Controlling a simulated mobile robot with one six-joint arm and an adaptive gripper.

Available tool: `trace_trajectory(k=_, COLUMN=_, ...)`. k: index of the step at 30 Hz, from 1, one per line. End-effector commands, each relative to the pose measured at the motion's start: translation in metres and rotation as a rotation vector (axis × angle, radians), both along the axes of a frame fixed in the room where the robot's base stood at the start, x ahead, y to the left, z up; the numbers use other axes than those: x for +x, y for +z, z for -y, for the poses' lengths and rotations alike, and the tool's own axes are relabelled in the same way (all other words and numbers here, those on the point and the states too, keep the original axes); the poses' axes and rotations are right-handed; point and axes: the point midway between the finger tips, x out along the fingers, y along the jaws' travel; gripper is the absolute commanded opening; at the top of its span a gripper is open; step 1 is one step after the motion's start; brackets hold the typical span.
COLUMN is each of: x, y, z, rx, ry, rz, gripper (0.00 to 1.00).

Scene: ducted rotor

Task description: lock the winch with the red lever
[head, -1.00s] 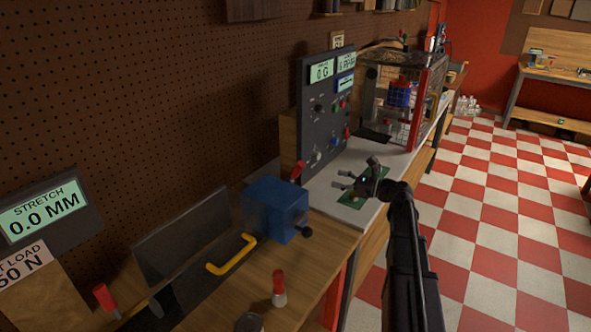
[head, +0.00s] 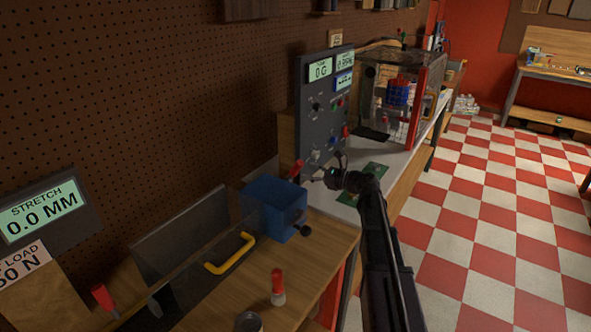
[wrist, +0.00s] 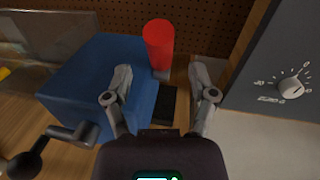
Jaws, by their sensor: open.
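The winch is a blue box (head: 274,208) on the wooden bench, with a dark crank (head: 301,230) on its right side. The box fills the left of the wrist view (wrist: 85,85), with the crank at lower left. My gripper (head: 327,170) is open and empty, just right of the lever in the head view. In the wrist view its fingers (wrist: 160,76) spread to either side of the lever's line, with the grip beyond the tips.
A yellow handle (head: 230,254), a red-topped peg (head: 278,287) and another red-handled lever (head: 104,298) are nearer on the bench. A clear-walled enclosure (head: 415,105) stands farther back.

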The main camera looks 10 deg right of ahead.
Motion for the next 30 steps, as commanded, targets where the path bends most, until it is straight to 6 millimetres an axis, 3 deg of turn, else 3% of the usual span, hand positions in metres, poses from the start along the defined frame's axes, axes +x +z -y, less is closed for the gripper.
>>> trace_trajectory(k=10, x=0.024, y=0.0, z=-0.034, rx=0.0, ry=0.002, rz=0.0, gripper=0.73)
trace_trajectory(k=24, x=0.028, y=0.0, z=-0.04, rx=0.0, ry=0.001, rz=0.0, gripper=0.73)
trace_trajectory(k=30, x=0.028, y=0.0, z=-0.041, rx=0.0, ry=0.002, rz=0.0, gripper=0.14)
